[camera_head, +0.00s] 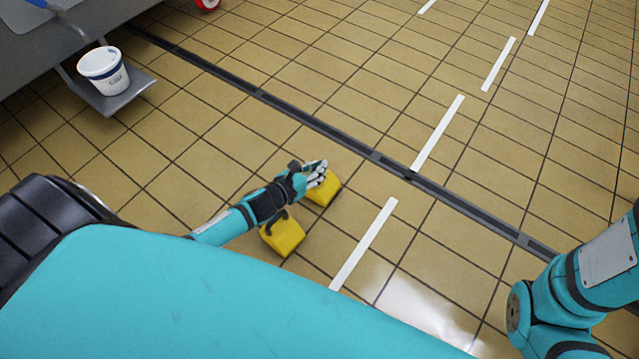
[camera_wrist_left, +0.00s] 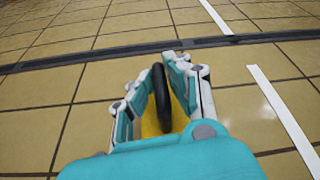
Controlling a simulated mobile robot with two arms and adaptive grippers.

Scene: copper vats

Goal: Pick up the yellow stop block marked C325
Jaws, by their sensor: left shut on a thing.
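Two yellow blocks are on or close to the tiled floor in the head view. The far yellow block (camera_head: 327,190) is under the fingers of my left gripper (camera_head: 316,173), which hide part of it. The near yellow block (camera_head: 285,234) is beside my left wrist, with a dark curved handle at its top. In the left wrist view, my left gripper (camera_wrist_left: 160,66) is shut on an upright black handle (camera_wrist_left: 160,98) above a yellow block (camera_wrist_left: 150,126). I cannot read C325 on either block, nor tell whether the held one touches the floor. My right gripper is out of view.
A dark drain channel (camera_head: 320,130) crosses the floor just beyond the blocks. White dashes (camera_head: 364,243) mark the tiles to the right. A white bucket (camera_head: 104,70) stands on a grey ledge (camera_head: 118,97) at upper left. The floor around the blocks is otherwise clear.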

